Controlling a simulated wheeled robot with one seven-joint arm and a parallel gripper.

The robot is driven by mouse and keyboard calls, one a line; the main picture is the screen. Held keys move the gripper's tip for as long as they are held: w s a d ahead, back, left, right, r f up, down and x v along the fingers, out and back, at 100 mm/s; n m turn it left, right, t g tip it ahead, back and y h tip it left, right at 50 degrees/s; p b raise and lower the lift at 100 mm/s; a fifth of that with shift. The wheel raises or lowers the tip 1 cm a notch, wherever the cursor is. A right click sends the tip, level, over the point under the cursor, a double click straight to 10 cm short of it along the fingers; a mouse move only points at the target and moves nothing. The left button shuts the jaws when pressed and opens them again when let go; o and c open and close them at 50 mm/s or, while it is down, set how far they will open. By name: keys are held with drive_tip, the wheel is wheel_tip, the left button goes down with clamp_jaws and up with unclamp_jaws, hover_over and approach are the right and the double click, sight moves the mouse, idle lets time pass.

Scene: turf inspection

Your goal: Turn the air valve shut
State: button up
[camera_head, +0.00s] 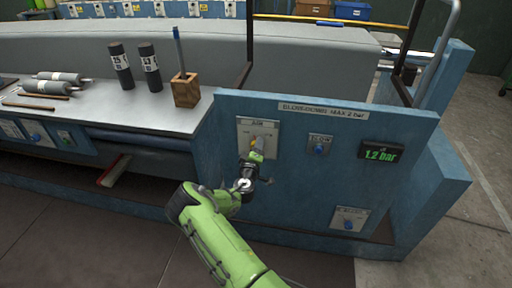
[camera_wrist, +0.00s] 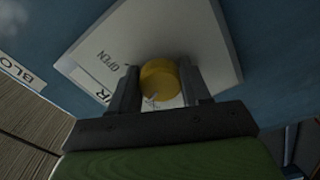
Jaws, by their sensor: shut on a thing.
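The air valve has a yellow knob (camera_wrist: 160,82) on a pale plate (camera_wrist: 118,38) that bears the word OPEN. In the head view the plate (camera_head: 244,128) is mounted on the blue panel, with the knob mostly hidden behind my gripper (camera_head: 257,146). In the wrist view my gripper (camera_wrist: 160,88) has one dark finger on each side of the knob and is shut on it. The plate looks tilted in the wrist view. I cannot tell which way the knob points.
The blue panel (camera_head: 290,190) also carries a blue-knobbed control marked BLOW (camera_head: 319,146), a display (camera_head: 382,152) reading 1.2 bar and a lower blue button (camera_head: 348,224). To the left, a grey bench (camera_head: 150,112) holds dark cylinders (camera_head: 121,66), rollers (camera_head: 60,78) and a wooden block (camera_head: 186,90).

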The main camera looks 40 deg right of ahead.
drive_tip(key=n, duration=0.2)
drive_tip(key=n+p, duration=0.1)
drive_tip(key=n, duration=0.1)
drive_tip(key=shift+s+d+n, duration=0.15)
drive_tip(key=shift+s+n, duration=0.05)
drive_tip(key=shift+n, duration=0.1)
idle(0.5)
drive_tip(key=o, duration=1)
drive_tip(key=shift+s+r, duration=0.1)
drive_tip(key=p+v, duration=0.1)
drive_tip(key=v, duration=1.4)
drive_tip(key=shift+s+a+p, duration=0.1)
drive_tip(key=shift+a+p, duration=0.25)
